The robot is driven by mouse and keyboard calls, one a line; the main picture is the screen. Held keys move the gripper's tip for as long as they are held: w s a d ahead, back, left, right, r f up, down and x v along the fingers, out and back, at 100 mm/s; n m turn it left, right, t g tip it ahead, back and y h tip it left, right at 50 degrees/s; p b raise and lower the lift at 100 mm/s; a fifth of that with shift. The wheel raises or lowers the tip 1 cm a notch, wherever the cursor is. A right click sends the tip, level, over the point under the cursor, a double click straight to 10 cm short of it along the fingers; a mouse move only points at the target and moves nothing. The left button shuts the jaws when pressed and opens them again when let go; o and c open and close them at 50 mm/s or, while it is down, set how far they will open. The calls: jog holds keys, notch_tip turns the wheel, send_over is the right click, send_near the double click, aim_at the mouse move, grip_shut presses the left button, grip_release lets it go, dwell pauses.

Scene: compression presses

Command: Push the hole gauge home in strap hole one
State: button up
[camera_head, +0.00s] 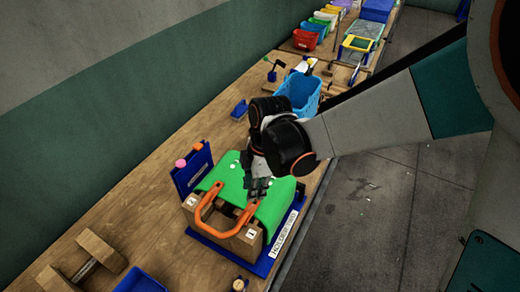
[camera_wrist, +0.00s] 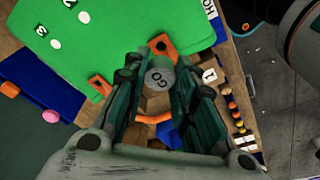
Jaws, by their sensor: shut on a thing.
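My gripper (camera_head: 258,190) is over the front right of the green strap (camera_head: 232,187), which drapes over a wooden block (camera_head: 240,242). In the wrist view my gripper (camera_wrist: 164,95) is shut on the hole gauge (camera_wrist: 160,77), whose round grey end reads "GO". In the head view the gauge is hidden. An orange handle (camera_head: 214,229) arches at the block's front.
The block stands on a blue, labelled base (camera_head: 262,264) by the bench's right edge. A blue board (camera_head: 191,170) with pink and orange knobs is at the left. A light-blue basket (camera_head: 301,92) stands behind my gripper. A wooden dumbbell-shaped piece (camera_head: 82,268) lies front left.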

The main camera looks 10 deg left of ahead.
jog(key=shift+f+b, duration=0.65)
jog(key=shift+f, duration=0.4)
jog(key=shift+f+b, duration=1.4)
jog(key=shift+b, duration=0.25)
dwell(1.2)
jog(key=o, duration=1.1)
jog(key=shift+o, duration=0.2)
